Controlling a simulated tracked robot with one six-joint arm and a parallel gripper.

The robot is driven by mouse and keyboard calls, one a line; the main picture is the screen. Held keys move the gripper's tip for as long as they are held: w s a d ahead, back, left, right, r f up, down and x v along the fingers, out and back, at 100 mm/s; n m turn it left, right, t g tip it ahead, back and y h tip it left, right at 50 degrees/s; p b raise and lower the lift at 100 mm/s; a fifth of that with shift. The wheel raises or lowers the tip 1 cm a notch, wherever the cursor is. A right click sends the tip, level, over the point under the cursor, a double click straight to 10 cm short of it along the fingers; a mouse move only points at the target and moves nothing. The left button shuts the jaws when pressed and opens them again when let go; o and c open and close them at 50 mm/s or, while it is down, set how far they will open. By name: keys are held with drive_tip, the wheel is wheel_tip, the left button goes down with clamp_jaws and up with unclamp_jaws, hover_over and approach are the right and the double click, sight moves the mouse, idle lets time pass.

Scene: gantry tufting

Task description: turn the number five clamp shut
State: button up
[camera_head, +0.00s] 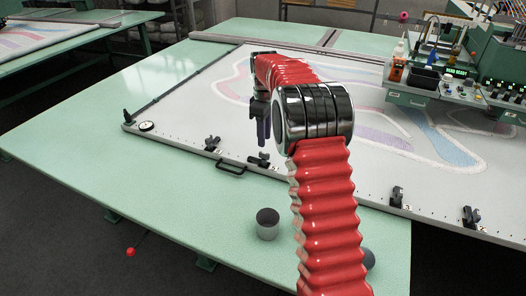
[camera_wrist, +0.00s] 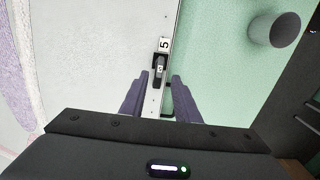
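The number five clamp (camera_wrist: 160,68) is a small dark clamp on the frame's pale edge rail, beside a white plate marked 5 (camera_wrist: 165,44). In the head view the clamp (camera_head: 259,160) sits just right of the black handle. My gripper (camera_wrist: 161,80) is open, its two dark fingers apart on either side of the rail with the clamp between and just beyond their tips. In the head view my gripper (camera_head: 263,122) points down above the clamp, apart from it. The lever's exact position is too small to tell.
A black handle (camera_head: 231,168) sticks out from the frame edge beside the clamp. A grey cup (camera_head: 267,224) stands on the green table (camera_head: 170,185). Other clamps sit along the rail, left (camera_head: 213,144) and right (camera_head: 397,195). The tufting machine (camera_head: 425,80) stands at the back right.

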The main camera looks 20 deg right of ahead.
sight(264, 153)
wheel_tip(264, 153, down, 7)
drive_tip(key=shift+f, duration=0.1)
idle(0.3)
drive_tip(key=shift+c, duration=0.5)
clamp_jaws()
